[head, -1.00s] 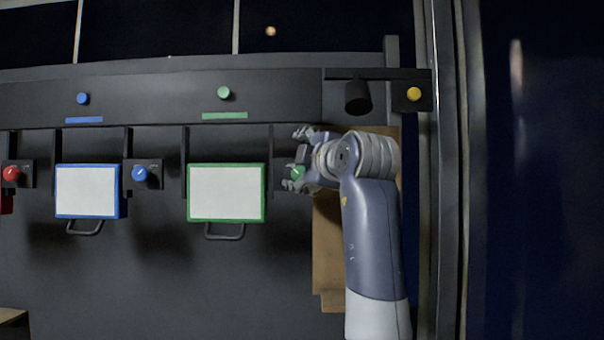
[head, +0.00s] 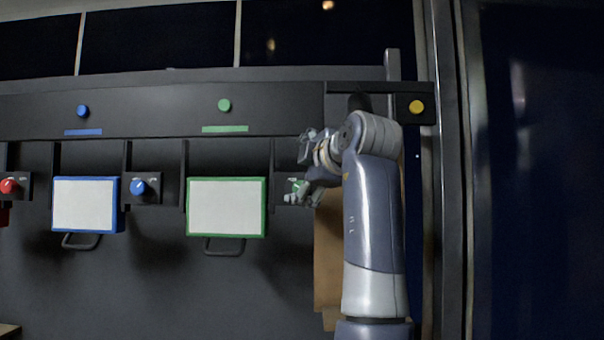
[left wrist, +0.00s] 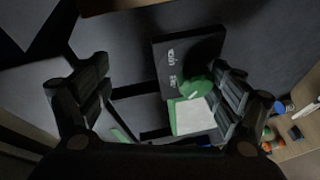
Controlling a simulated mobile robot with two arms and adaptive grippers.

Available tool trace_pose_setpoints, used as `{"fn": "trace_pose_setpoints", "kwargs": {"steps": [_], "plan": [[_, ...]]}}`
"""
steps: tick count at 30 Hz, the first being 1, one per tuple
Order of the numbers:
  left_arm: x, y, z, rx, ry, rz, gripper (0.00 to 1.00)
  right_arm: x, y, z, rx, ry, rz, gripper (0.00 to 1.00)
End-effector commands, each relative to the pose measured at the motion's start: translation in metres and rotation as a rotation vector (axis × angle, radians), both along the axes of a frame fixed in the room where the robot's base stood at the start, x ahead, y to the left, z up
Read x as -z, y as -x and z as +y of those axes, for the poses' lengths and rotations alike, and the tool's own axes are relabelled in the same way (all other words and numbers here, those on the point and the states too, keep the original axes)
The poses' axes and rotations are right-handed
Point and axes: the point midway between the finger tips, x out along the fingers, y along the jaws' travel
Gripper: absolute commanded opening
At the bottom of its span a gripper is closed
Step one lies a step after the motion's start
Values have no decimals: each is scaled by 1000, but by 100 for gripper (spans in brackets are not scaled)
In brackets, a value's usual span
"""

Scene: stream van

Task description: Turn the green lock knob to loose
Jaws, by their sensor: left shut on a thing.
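The green lock knob (head: 298,187) sits on a small dark plate right of the green-framed white panel (head: 226,208). It is partly hidden by my left gripper (head: 307,171), which is at the knob. In the left wrist view, the knob (left wrist: 198,92) lies against the inner side of the right-hand finger, and the other finger stands well apart on the left. The lettering on the knob's dark plate (left wrist: 172,65) is too small to read, and the knob's setting cannot be told. My right gripper is not in view.
A blue-framed panel (head: 86,205), a blue knob (head: 139,187) and a red knob (head: 9,186) are further left. Green (head: 224,105), blue (head: 82,111) and yellow (head: 417,107) buttons are above. A brown board (head: 328,250) is behind my arm.

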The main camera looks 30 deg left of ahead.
Motion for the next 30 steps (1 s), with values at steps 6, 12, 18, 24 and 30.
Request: {"fn": "trace_pose_setpoints", "kwargs": {"steps": [6,12,18,24,30], "plan": [[-18,18,-18,1,-29,-37,57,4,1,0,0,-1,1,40],[-17,26,-30,3,-29,-37,49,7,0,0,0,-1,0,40],[-17,34,-42,5,-28,-39,48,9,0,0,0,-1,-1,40],[-13,40,-53,5,-24,-33,48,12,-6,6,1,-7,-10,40],[-9,47,-62,2,-20,-26,48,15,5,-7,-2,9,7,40]]}}
